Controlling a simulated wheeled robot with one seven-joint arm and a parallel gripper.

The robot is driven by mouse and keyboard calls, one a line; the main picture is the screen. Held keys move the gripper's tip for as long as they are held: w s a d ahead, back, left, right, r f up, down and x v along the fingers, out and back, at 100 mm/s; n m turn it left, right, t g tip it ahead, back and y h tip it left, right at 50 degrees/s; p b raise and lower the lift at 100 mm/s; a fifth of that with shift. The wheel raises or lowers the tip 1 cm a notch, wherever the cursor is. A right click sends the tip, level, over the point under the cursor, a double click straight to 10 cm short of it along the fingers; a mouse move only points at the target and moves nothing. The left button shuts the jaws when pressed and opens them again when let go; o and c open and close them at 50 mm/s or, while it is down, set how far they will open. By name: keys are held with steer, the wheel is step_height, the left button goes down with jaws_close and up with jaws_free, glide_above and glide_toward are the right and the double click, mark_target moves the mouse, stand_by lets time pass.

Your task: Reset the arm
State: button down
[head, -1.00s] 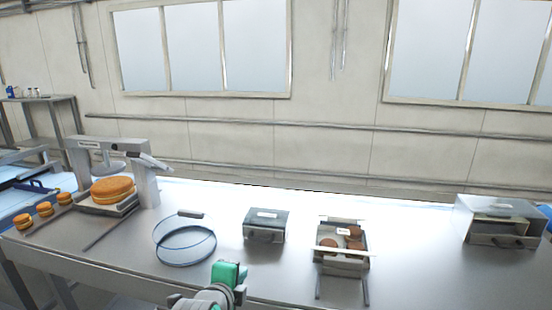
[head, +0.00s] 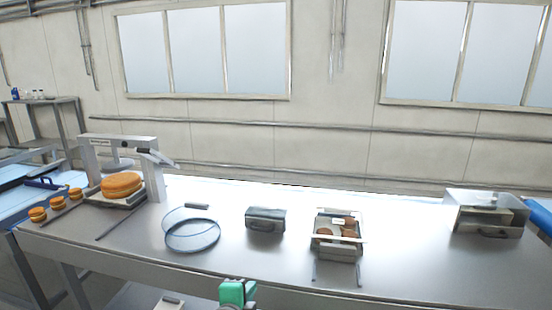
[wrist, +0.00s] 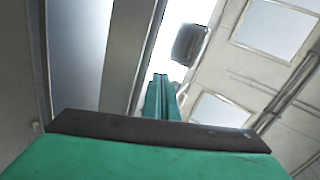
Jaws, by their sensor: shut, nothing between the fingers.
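My gripper (head: 237,292) shows at the bottom edge of the head view as a green block, with most of the arm cut off below the frame. It is in front of the steel table (head: 400,285), apart from everything on it. In the wrist view its green fingers (wrist: 160,97) are together, with nothing between them.
On the table, from left, stand small filled rounds (head: 57,203), a press with a large round (head: 122,185), hoops (head: 193,236), a closed metal box (head: 265,219), a tray with brown rounds (head: 338,246) and a clear-topped box (head: 487,215). The table's middle front is clear.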

steer(key=s+d+f+n+t+y, duration=0.1)
steer(key=s+d+f+n, duration=0.2)
steer(key=s+f+n, duration=0.5)
steer(key=s+d+f+n+t+y, duration=0.1)
steer(key=s+d+f+n, duration=0.25)
steer(key=s+f, duration=0.7)
steer(key=s+n, duration=0.6)
steer(key=s, duration=1.9)
steer(key=shift+s+d+r+n+t, duration=0.15)
steer(key=shift+s+d+n+t, duration=0.05)
steer(key=shift+s+n+t, duration=0.2)
steer(key=shift+d, duration=0.15)
